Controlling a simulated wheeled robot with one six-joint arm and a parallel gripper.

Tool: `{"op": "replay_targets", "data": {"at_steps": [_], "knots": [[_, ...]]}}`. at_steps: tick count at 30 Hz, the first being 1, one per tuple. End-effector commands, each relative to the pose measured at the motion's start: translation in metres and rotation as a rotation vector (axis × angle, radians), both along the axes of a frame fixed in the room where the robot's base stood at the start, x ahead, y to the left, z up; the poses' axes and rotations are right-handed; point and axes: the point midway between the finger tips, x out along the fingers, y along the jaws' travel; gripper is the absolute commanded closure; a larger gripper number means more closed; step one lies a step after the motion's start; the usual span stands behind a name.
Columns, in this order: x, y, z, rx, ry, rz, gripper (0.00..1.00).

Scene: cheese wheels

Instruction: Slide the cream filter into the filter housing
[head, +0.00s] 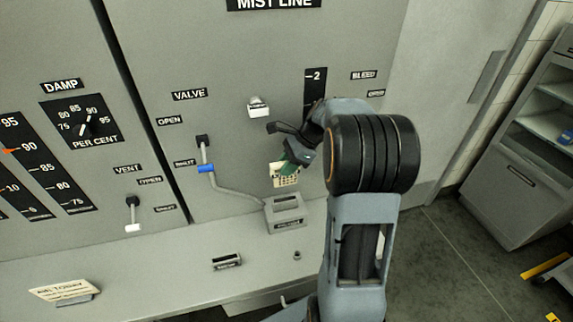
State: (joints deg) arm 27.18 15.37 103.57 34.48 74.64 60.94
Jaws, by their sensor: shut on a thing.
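The cream filter (286,181) is a small, pale piece with a grid-like face. A green part shows at its upper edge, close to my gripper. My gripper (293,155) is shut on the filter and holds it in front of the grey panel. The arm comes from the right, and its dark wrist hides part of the gripper. The filter housing (285,217) is a grey box with a dark slot in its top and a label on its front. The filter is above the housing and appears apart from it.
A valve lever with a blue band (206,168) and a grey hose are left of the housing. A white-tipped knob (258,107) is on the panel above. A dark-slotted holder (227,262) and a card on a stand (64,290) are on the ledge, with clear ledge between them.

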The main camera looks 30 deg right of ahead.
Motion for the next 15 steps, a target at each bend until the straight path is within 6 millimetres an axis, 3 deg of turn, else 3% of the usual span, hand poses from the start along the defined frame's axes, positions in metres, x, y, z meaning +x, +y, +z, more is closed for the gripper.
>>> {"op": "replay_targets", "data": {"at_steps": [15], "knots": [[0.0,0.001,-0.037,0.002,0.0,0.001,1.0]]}}
